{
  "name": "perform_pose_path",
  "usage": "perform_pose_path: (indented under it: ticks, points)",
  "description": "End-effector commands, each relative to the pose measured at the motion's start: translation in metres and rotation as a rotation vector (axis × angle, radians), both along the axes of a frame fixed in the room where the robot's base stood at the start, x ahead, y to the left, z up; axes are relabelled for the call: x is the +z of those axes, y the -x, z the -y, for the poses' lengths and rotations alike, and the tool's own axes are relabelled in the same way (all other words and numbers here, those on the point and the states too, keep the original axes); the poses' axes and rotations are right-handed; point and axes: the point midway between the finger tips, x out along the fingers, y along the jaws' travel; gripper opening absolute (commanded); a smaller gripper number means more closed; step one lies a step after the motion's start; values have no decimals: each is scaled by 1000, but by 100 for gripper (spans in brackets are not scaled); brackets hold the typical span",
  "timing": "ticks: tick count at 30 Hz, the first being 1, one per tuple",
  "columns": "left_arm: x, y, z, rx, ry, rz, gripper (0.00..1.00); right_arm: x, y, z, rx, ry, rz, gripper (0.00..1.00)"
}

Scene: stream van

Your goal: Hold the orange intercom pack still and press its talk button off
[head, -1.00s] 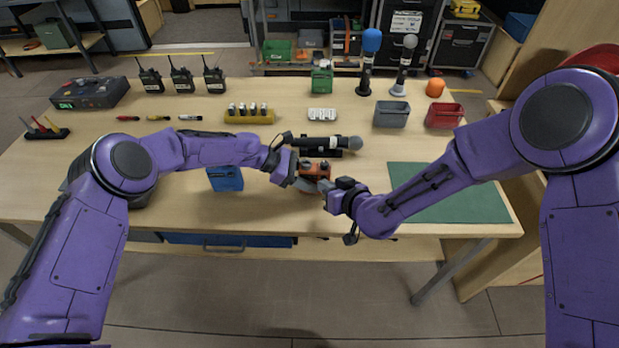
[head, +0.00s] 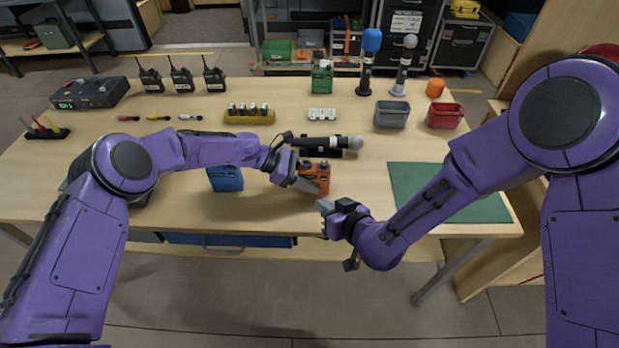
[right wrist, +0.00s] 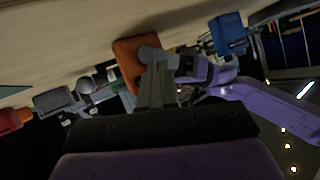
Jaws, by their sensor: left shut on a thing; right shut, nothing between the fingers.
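The orange intercom pack (head: 317,178) stands upright on the table near its front middle, and its knobbed top shows in the head view. My left gripper (head: 314,186) is shut on the pack from its left side. My right gripper (head: 325,206) is shut and empty, a little in front of and below the pack in the head view, apart from it. In the right wrist view the orange pack (right wrist: 130,58) is just beyond my right fingertips (right wrist: 150,55), which cover part of it. The talk button cannot be made out.
A blue pack (head: 226,179) stands left of my left gripper. A microphone in a black cradle (head: 320,144) lies just behind the orange pack.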

Motion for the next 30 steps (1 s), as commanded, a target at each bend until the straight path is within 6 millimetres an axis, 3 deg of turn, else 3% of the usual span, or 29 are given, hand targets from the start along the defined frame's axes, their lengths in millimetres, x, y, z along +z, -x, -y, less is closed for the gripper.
perform_pose_path:
  ticks: [3, 11, 12, 14, 23, 30]
  points:
    - [-1, 0, 0, 0, -1, -1, 12, 0, 10, 0, 0, 1, 1, 0]
    - [-1, 0, 0, 0, -1, -1, 12, 0, 12, 0, -1, 0, 1, 0]
    - [-1, 0, 0, 0, -1, -1, 59, 0, 12, 0, -1, 0, 1, 0]
    - [-1, 0, 0, 0, -1, -1, 76, 0, 12, 0, -1, 0, 1, 0]
    - [1, 0, -2, 0, 0, 0, 76, 0, 12, 0, -1, 0, 1, 0]
    - [24, -3, -39, 3, 0, 1, 76, 0, 12, 0, -1, 0, 1, 0]
